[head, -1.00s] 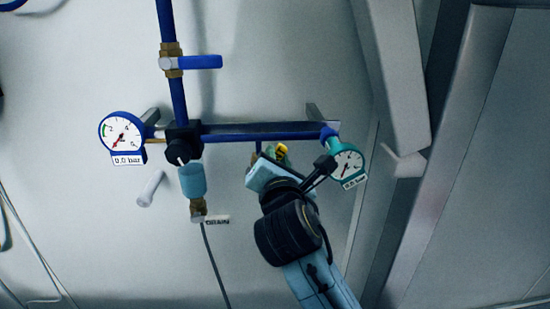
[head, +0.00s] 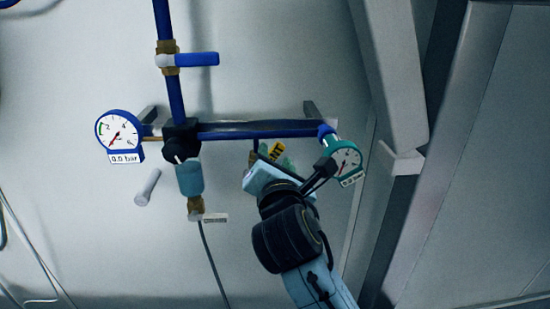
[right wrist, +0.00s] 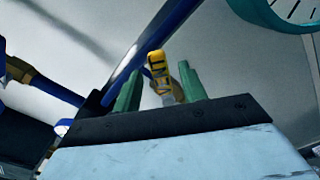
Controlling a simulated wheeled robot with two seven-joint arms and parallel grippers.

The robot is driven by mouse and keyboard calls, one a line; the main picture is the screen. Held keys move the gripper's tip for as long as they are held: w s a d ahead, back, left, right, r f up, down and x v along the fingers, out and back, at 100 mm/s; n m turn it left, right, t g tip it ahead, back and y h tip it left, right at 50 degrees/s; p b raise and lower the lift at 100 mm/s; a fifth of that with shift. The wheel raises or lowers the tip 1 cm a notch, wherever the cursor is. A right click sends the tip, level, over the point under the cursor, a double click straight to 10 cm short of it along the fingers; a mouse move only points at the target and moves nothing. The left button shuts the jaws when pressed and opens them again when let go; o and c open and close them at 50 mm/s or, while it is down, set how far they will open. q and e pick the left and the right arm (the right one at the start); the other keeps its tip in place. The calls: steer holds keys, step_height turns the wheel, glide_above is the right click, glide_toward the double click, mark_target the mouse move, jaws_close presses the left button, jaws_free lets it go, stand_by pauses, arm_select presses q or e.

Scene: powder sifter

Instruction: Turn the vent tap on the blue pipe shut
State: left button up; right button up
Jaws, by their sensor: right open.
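The vent tap has a yellow handle with dark lettering (head: 276,151). It sits under the right part of the horizontal blue pipe (head: 235,130). My right gripper (head: 267,168) is just below the tap and partly hides it in the head view. In the right wrist view, the green fingers (right wrist: 160,85) are open, one on each side of the yellow handle (right wrist: 157,65). The handle seems to lie between or just beyond the fingertips, and I cannot tell whether they touch it. My left gripper is not in view.
A teal gauge (head: 346,160) hangs close right of my right gripper. A blue gauge (head: 119,132) reads 0.0 bar at left. A dark regulator knob (head: 181,146) and a blue-lever valve (head: 200,60) are on the pipework. Grey frame posts stand at right.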

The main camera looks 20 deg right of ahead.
steer(key=v, duration=1.2)
